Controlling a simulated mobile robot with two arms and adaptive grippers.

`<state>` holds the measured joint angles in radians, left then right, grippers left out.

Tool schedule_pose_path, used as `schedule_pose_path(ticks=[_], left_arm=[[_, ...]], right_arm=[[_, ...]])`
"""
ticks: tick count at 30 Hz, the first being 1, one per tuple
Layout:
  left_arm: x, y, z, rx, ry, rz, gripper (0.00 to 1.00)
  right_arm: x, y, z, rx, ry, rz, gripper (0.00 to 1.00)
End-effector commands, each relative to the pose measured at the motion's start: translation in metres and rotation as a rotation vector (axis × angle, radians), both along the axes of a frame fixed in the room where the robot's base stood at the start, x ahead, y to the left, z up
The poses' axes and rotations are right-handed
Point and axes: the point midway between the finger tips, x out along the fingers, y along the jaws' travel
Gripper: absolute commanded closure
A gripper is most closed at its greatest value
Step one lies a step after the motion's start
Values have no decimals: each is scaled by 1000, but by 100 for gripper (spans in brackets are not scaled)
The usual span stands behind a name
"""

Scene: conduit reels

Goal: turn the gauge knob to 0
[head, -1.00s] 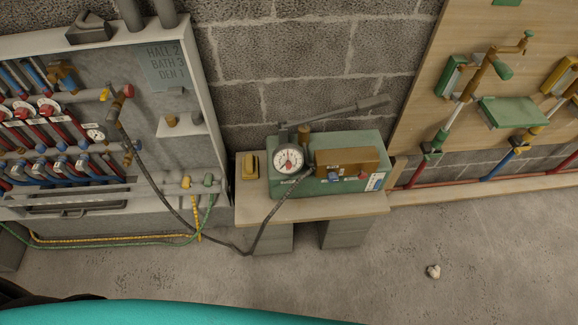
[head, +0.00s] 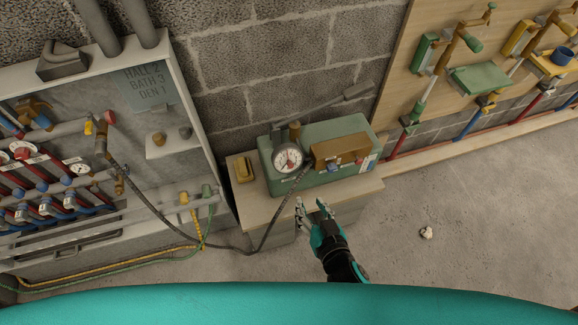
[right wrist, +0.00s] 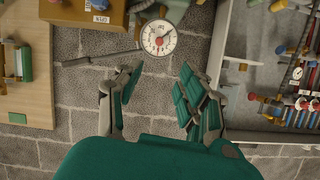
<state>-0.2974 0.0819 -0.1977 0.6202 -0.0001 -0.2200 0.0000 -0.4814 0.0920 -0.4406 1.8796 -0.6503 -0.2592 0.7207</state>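The gauge (head: 287,158) has a round white dial with red markings and a red part at its middle. It is on the front left of a green pump box (head: 345,131) on a small bench. In the right wrist view the gauge (right wrist: 159,38) is beyond the fingers, upper middle. My right gripper (head: 313,203) is in front of the bench, below the gauge and apart from it. Its fingers are spread and empty, as the right wrist view (right wrist: 155,85) shows. The gauge's exact reading is too small to tell. My left gripper is not in view.
A black hose (head: 272,220) runs from the gauge area to the manifold cabinet (head: 190,110) at left. A long lever (head: 335,100) rises behind the gauge. A yellow object (head: 243,168) sits on the bench (head: 255,205). The floor (head: 470,200) at right is mostly clear.

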Motion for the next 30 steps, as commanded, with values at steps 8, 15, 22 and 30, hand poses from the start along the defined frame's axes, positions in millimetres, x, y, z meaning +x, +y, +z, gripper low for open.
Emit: schedule_pose_path(ticks=[8, 15, 22, 30], left_arm=[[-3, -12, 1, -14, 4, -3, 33], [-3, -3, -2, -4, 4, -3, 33], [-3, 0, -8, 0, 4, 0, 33], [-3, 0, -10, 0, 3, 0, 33]], right_arm=[[49, 16, -19, -1, -3, 1, 60], [96, 31, -41, -1, -2, 2, 60], [130, 42, -58, -1, 1, 1, 60], [145, 47, -64, -1, 2, 1, 60]])
